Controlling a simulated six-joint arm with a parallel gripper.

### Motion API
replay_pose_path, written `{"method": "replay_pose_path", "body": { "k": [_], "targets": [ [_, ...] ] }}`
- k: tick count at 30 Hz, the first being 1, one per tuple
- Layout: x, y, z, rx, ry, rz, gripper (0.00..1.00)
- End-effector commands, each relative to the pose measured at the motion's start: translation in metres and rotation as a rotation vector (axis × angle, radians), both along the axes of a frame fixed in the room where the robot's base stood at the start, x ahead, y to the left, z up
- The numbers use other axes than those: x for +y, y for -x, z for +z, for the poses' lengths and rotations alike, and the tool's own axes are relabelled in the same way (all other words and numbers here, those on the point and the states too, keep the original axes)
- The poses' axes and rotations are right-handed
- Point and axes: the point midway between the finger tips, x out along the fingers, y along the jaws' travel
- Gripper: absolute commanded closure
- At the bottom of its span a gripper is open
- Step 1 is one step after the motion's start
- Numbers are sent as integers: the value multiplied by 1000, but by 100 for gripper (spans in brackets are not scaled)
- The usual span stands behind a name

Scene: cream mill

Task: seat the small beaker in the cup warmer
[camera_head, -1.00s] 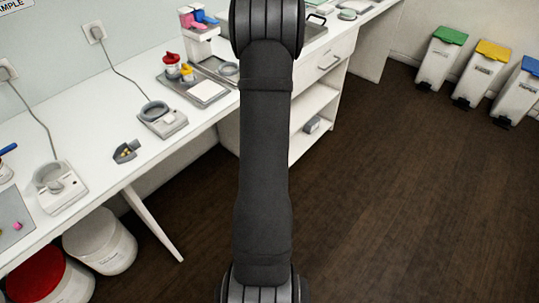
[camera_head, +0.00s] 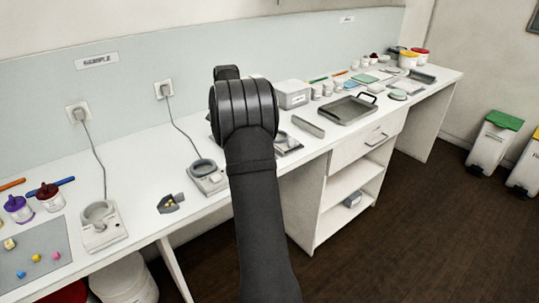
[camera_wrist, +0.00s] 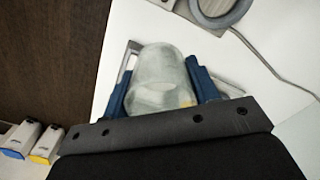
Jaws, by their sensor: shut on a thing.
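In the wrist view, my gripper (camera_wrist: 163,72) is shut on the small beaker (camera_wrist: 160,85), a clear, cloudy vessel between two blue fingers. A grey ring-topped device with a cord (camera_wrist: 213,18) shows at the upper right, apart from the beaker. In the head view, a white device with a grey ring and a cord (camera_head: 207,180) stands on the bench left of my arm. A similar corded device (camera_head: 103,228) stands further left. I cannot tell which one is the cup warmer. My gripper and the beaker are hidden behind my arm in the head view.
A dark scoop-like holder with yellow bits (camera_head: 170,205) lies between the two devices. A grey mat (camera_head: 22,270) with small coloured pieces and lidded jars are at the left. A dark tray (camera_head: 348,110) and a white box (camera_head: 292,94) stand right of my arm.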

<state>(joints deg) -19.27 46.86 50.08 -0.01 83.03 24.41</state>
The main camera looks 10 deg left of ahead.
Motion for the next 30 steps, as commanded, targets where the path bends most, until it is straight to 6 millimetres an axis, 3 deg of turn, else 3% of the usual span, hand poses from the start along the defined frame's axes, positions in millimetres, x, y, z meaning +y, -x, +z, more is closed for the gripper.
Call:
{"method": "replay_pose_path", "body": {
  "k": [1,6,11,18,24,30],
  "targets": [
    [29,9,2,1,0,46,69],
    [107,43,0,1,0,197,69],
    [174,85,-5,0,0,347,69],
    [265,163,-11,0,0,572,69],
    [321,232,-14,0,0,742,69],
    [351,277,-15,0,0,845,69]
  ]
}}
